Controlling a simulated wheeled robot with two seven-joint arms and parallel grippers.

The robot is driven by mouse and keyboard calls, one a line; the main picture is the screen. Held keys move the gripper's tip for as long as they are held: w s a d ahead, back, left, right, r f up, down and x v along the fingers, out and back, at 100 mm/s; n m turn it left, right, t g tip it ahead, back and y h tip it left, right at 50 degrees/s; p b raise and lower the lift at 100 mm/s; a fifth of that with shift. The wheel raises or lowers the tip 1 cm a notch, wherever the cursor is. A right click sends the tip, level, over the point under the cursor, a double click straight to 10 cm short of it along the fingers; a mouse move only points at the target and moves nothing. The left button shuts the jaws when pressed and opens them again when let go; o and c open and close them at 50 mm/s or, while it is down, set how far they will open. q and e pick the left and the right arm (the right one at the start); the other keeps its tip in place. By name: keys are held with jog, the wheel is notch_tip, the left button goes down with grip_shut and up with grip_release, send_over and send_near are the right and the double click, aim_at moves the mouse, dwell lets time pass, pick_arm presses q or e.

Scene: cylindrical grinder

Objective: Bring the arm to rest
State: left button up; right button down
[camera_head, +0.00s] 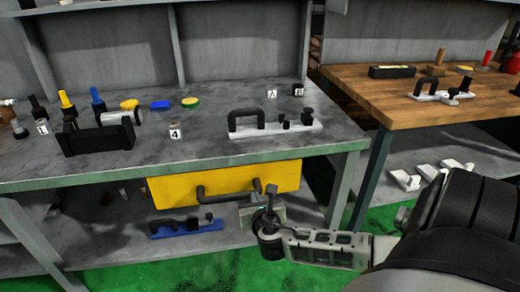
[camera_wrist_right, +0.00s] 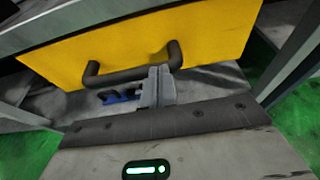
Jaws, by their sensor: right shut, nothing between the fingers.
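My right gripper (camera_head: 271,190) is shut and empty. It is at the end of my arm, which comes in from the right, below the front edge of the grey workbench. In the right wrist view its fingertips (camera_wrist_right: 160,72) overlap the right end of the black handle (camera_wrist_right: 135,70) of a yellow drawer (camera_wrist_right: 140,40). I cannot tell whether they touch it. In the head view the yellow drawer (camera_head: 225,182) hangs under the bench top, and the gripper is at the lower right of its front. My left gripper is in neither view.
The grey bench top (camera_head: 205,150) holds a black-handled grey fixture (camera_head: 275,122), a black block (camera_head: 97,138) and several small tools. A blue handled part (camera_head: 186,226) lies on the lower shelf. A wooden table (camera_head: 425,110) stands at right. Green floor shows below.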

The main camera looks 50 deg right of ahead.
jog(key=v, duration=0.4)
jog(key=shift+a+f, duration=0.1)
jog(key=shift+a, duration=0.05)
jog(key=s+a+f+m+g+y+p, duration=0.1)
jog(key=s+a+f+m+y, duration=0.2)
jog(key=a+m, duration=0.3)
jog(key=s+a+f+m+g+y, duration=0.1)
jog(key=s+a+f+m+y, duration=0.25)
jog(key=a, duration=0.35)
jog(key=s+a+r+m+y, duration=0.2)
jog(key=a+m, duration=0.4)
jog(key=m, duration=0.2)
jog(key=s+a+r+m+t+y, duration=0.1)
jog(key=s+a+r+m+y, duration=0.1)
jog(key=a+m, duration=0.4)
jog(key=r+m+y+p, duration=0.1)
jog(key=m, duration=0.2)
jog(key=shift+s+a+r, duration=0.3)
jog(key=shift+s+a, duration=0.1)
